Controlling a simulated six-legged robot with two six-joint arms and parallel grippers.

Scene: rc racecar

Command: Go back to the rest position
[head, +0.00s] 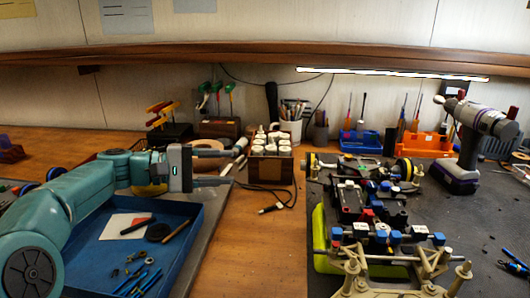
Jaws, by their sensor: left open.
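My left arm (85,195) comes in from the left in the head view, teal, reaching over the blue tray. My left gripper (230,165) is open and empty, its dark fingers pointing right. It appears above the table, a little left of the wooden box with white-capped bottles (271,165); the exact gap is hard to tell. The RC car (370,205) sits on the dark mat at right, apart from the gripper. My right gripper is not in view.
The blue tray (190,235) holds a red-handled tool, a black disc and small parts. A cordless drill (480,130) stands at the far right. Orange and blue tool holders (360,143) line the back. A black cable lies by the bottle box. Bare wood is free at bottom centre.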

